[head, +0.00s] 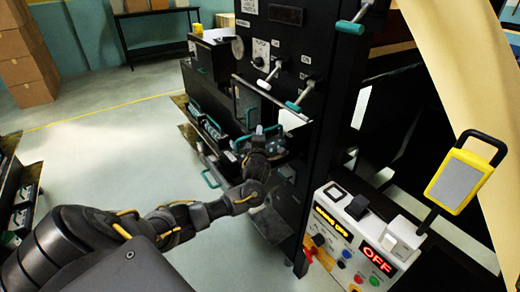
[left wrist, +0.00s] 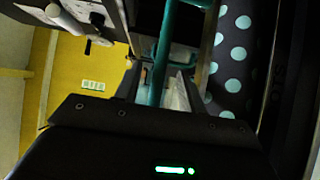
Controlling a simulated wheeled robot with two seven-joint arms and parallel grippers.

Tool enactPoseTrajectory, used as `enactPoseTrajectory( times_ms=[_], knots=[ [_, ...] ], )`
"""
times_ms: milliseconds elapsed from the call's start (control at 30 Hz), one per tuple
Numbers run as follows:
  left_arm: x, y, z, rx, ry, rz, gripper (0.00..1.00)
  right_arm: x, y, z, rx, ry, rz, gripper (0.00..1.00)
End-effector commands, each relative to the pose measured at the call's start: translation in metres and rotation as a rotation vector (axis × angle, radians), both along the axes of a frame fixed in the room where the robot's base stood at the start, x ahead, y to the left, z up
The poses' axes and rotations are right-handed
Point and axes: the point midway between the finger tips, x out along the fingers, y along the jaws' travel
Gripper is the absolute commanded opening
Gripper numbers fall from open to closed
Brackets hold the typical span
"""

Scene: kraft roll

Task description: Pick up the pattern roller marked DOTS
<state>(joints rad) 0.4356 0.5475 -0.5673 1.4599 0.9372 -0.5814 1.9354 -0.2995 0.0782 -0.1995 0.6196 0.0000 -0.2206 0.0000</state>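The pattern roller marked DOTS (left wrist: 235,60) shows in the left wrist view at the upper right, dark with pale teal dots. Its dark end carries lettering, partly cut off and turned on its side. A teal handle bar (left wrist: 160,55) runs down beside the roller to my left gripper (left wrist: 160,88). The gripper's fingers look apart, with the bar between or just in front of them; contact is unclear. In the head view my left gripper (head: 262,138) is at the drawers of the black machine and hides part of them. My right gripper is not in view.
The black machine (head: 310,95) has teal-handled levers and drawers. A control panel (head: 362,240) reading OFF stands at the lower right, beside a yellow-framed paddle (head: 460,182). A rack (head: 15,205) is at the left edge, and cardboard boxes (head: 25,60) are behind. The floor between is clear.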

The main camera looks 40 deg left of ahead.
Motion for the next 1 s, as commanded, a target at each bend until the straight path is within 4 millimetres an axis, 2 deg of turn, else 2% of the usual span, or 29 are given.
enactPoseTrajectory(
  times_ms=[267, 567, 1000],
  knots=[
    [0.0018, 0.0013, -0.0006, 0.000, 0.000, 0.000, 0.39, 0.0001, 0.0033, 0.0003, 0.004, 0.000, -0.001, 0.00],
    [0.0016, 0.0012, -0.0008, -0.001, 0.001, 0.000, 0.00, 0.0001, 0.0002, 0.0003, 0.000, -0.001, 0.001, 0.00],
    [0.0016, 0.0007, -0.0014, 0.000, 0.002, -0.001, 0.00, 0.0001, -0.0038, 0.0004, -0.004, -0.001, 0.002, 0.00]
  ],
)
